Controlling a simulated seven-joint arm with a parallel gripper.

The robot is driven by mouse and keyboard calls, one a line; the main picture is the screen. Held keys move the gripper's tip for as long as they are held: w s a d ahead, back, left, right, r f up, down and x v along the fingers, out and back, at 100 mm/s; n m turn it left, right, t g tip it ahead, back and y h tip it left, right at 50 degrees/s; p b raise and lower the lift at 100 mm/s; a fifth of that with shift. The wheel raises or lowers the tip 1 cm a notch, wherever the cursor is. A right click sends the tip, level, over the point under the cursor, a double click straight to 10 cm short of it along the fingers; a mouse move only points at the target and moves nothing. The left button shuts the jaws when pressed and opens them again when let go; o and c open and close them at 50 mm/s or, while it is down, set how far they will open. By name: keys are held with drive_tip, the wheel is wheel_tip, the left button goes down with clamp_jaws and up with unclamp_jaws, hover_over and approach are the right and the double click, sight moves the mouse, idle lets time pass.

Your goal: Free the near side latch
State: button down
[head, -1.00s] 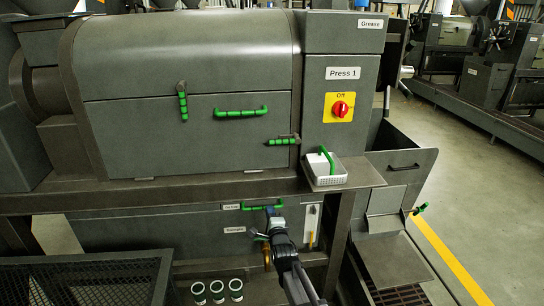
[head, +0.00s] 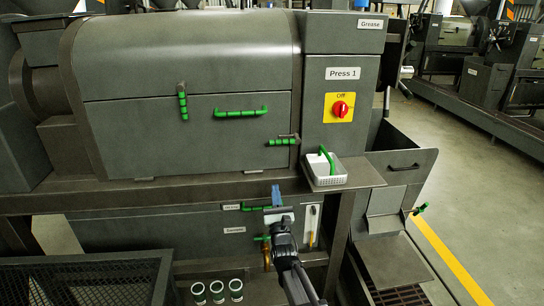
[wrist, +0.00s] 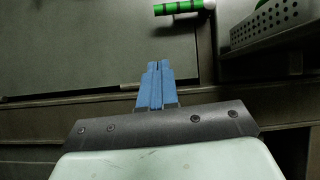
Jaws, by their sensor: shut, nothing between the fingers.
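Two green-gripped latches are on the press's front cover. One latch (head: 283,141) lies horizontal at the cover's right edge. The other (head: 183,103) hangs vertical further left, near the seam. The pictures do not settle which is the near side one. A green bar handle (head: 241,112) sits between them on the closed cover (head: 190,148). My gripper (head: 276,188) is shut and empty, blue fingers pointing up, below the horizontal latch and apart from it.
A white perforated basket (head: 325,171) with a green-handled item stands on the ledge right of the horizontal latch. The frame rail (head: 150,195) runs below the cover. A red switch (head: 341,108) is on the right panel. Green-rimmed cups (head: 217,290) stand low, beside a mesh bin (head: 85,280).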

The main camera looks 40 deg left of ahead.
sight(283, 140)
drive_tip(key=shift+m, duration=0.4)
drive_tip(key=shift+a, duration=0.1)
drive_tip(key=shift+s+d+r+x, duration=0.2)
drive_tip(key=shift+r+x, duration=0.2)
drive_tip(key=shift+x, duration=1.75)
drive_tip(key=shift+s+d+r+x, duration=0.2)
drive_tip(key=shift+r+x, duration=0.15)
drive_tip(key=shift+x, duration=1.75)
drive_tip(key=shift+s+d+r+x, duration=0.2)
drive_tip(key=shift+r+x, duration=0.2)
drive_tip(key=shift+x, duration=1.75)
drive_tip(key=shift+r, duration=0.1)
